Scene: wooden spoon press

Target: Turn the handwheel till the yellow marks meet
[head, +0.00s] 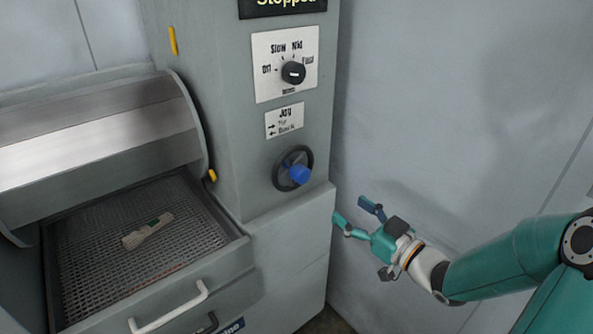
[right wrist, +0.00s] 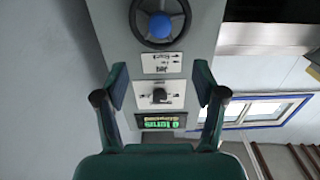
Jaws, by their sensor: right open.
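The handwheel (head: 281,178) is a dark ring with a blue knob (head: 299,173) at its middle, on the front of the grey machine column. It also shows at the top of the right wrist view (right wrist: 136,22). One yellow mark (head: 172,40) is on the column's upper left. Another yellow mark (head: 212,175) is at the lower edge of the curved metal hood, well below the first. My right gripper (head: 352,211) is open and empty, to the right of and below the handwheel, apart from it. My left gripper is out of view.
A panel with a speed dial (head: 293,72) and a Jog label (head: 285,121) sit above the handwheel. The curved hood (head: 100,125) stands over a mesh tray (head: 90,270) with a pale piece on it. A white handle (head: 170,310) sticks out in front. Bare wall is at right.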

